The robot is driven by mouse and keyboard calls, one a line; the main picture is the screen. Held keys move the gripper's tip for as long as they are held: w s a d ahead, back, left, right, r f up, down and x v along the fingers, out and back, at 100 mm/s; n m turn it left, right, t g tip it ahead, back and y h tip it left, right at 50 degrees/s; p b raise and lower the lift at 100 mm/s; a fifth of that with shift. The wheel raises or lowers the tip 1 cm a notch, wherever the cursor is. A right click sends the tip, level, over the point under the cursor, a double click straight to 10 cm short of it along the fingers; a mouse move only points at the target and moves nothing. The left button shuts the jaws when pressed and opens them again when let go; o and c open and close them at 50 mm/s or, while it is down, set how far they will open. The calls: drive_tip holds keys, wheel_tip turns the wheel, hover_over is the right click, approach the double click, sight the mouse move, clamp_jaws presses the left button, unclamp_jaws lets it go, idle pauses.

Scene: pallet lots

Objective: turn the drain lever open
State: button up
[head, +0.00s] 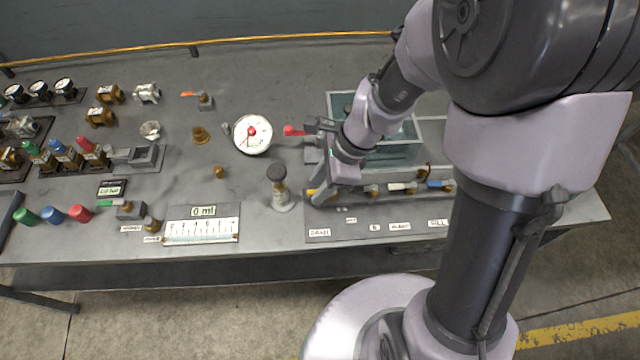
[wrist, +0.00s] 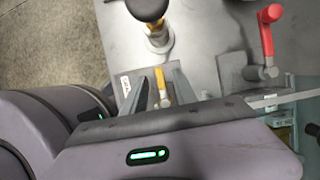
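The yellow lever (head: 311,192) sits at the left end of the row of valves along the tank's front, behind a label that seems to read DRAIN (head: 319,232). It also shows in the wrist view (wrist: 160,78), pointing up in that picture. My gripper (head: 325,192) is down at this lever. In the wrist view my gripper (wrist: 157,82) is open, with one finger on each side of the lever and a gap visible on both sides. The lever's lower end meets a small pale fitting.
A red lever (head: 295,131) stands behind and left of my gripper. A dark-knobbed brass valve (head: 278,187) stands close on the left. The glass tank (head: 344,100) is behind my wrist. White (head: 402,187) and blue (head: 440,184) levers lie to the right.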

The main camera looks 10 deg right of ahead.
drive_tip(key=shift+c, duration=0.4)
clamp_jaws()
drive_tip(key=n+p, duration=0.1)
drive_tip(key=n, duration=0.1)
drive_tip(key=s+n+g+p, duration=0.1)
drive_tip(key=n, duration=0.1)
drive_tip(key=shift+d+r+g, duration=0.1)
drive_tip(key=shift+r+g, duration=0.05)
drive_tip(key=shift+g, duration=0.15)
drive_tip(key=n+p, duration=0.1)
drive_tip(key=n+g+p, duration=0.1)
drive_tip(key=n, duration=0.1)
drive_tip(key=shift+s+d+n+h, duration=0.2)
drive_tip(key=shift+s+n+h, duration=0.1)
drive_tip(key=shift+s, duration=0.1)
drive_tip(key=n+p, duration=0.1)
drive_tip(key=n+g+h+p, duration=0.1)
drive_tip(key=n, duration=0.1)
drive_tip(key=s+d+n+p, duration=0.1)
drive_tip(key=n, duration=0.1)
drive_tip(key=shift+g+h, duration=0.4)
drive_tip(key=shift+s+d+n+h+p, duration=0.1)
drive_tip(key=shift+d+n+h+p, duration=0.25)
drive_tip(key=shift+n, duration=0.55)
drive_tip(key=shift+w+d+n+h+p, duration=0.1)
drive_tip(key=shift+n+h+p, duration=0.15)
drive_tip(key=shift+n+p, duration=0.5)
drive_tip(key=shift+s+d+n+h+p, duration=0.15)
drive_tip(key=shift+n+h+p, duration=0.15)
drive_tip(key=shift+n, duration=0.75)
